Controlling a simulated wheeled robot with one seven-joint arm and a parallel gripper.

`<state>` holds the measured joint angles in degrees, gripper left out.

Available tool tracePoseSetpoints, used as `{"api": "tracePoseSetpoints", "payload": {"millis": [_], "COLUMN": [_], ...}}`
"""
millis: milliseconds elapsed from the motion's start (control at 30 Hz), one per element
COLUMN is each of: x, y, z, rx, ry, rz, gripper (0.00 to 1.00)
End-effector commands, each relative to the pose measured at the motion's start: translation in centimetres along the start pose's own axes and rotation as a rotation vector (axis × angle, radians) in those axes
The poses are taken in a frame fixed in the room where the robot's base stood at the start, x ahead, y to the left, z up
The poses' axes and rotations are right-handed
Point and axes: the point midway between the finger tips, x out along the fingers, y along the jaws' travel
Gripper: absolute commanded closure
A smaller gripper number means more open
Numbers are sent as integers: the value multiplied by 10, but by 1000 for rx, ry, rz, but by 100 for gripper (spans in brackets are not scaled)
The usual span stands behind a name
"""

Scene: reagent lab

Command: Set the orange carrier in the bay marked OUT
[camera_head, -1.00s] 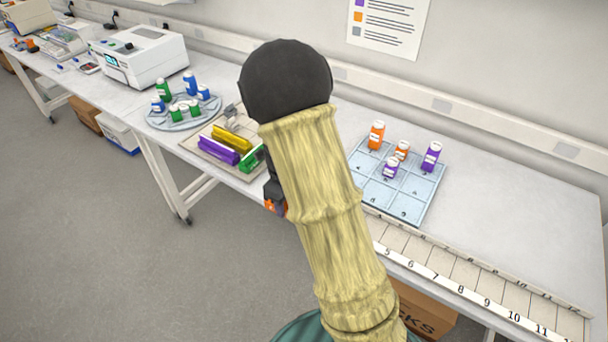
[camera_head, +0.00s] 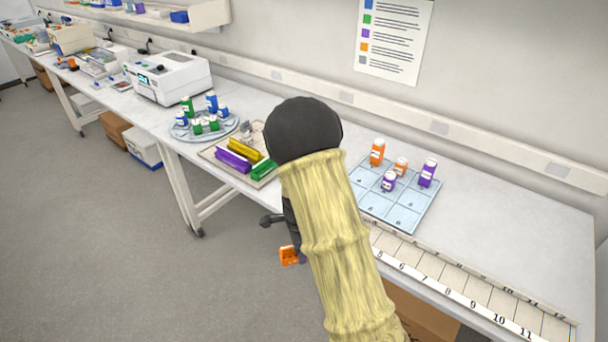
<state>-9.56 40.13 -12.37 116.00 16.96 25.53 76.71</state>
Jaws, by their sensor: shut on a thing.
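An orange carrier (camera_head: 289,256) hangs beside my sleeved arm, in front of the bench edge and above the floor. My gripper (camera_head: 294,247) is shut on it. The arm hides most of the gripper and part of the carrier. No bay marked OUT can be made out in this view.
A numbered rack (camera_head: 470,290) runs along the bench front at right. Behind it, a blue grid tray (camera_head: 405,215) holds orange and purple bottles. A tray (camera_head: 209,153) with yellow, purple and green carriers and a round bottle rack (camera_head: 232,128) stand left. Bare bench lies at right.

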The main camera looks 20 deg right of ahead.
Motion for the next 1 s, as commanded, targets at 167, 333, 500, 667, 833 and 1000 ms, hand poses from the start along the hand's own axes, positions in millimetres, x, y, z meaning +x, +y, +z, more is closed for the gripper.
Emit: {"api": "tracePoseSetpoints", "payload": {"millis": [167, 333, 500, 667, 833, 1000], "x": [22, 42, 62, 81, 100, 112], "y": [-1, 0, 1, 3, 6, 8], "z": [-1, 0, 0, 0, 1, 2], "rx": [-283, -567, -850, -1115, -1388, -1565], "ry": [1, -1, -2, -5, -9, -11], "rz": [1, 3, 1, 0, -4, -8], "gripper": [88, 88, 88, 88, 88, 88]}}
